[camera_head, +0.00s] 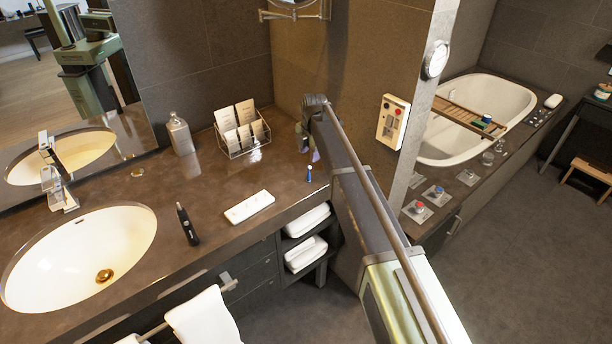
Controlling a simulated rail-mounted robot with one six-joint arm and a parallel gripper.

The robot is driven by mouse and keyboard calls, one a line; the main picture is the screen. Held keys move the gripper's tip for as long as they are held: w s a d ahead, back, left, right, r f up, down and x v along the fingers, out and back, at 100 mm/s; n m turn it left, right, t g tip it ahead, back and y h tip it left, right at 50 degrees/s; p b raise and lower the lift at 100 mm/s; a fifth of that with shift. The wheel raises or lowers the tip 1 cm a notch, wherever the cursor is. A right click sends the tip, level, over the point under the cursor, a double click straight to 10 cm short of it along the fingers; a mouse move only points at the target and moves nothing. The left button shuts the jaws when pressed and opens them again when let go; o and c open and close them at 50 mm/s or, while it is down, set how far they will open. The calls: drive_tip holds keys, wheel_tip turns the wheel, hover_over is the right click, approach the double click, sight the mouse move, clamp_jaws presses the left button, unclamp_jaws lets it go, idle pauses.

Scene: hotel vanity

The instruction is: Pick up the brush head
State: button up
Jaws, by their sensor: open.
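A small blue and white piece, which looks like the brush head (309,174), stands upright on the dark vanity counter (170,172) near its right end. My gripper (309,150) is at the far end of my arm, close behind and above the piece in the picture. Its jaws are open, and nothing shows between them. A small gap of counter shows between the fingertips and the piece. A slim black handle (188,226) lies apart near the counter's front edge.
A white tray (249,207) lies left of the brush head. A wire rack of cards (242,135) and a bottle (179,134) stand at the back. The oval sink (60,265) is at left. Wall and pillar bound the counter's right end.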

sight(309, 176)
drive_tip(key=f+b, duration=0.6)
drive_tip(key=f, duration=0.1)
drive_tip(key=f+b, duration=0.3)
drive_tip(key=shift+w+a+f, duration=0.15)
drive_tip(key=shift+w, duration=0.25)
drive_tip(key=shift+r, duration=0.25)
clamp_jaws()
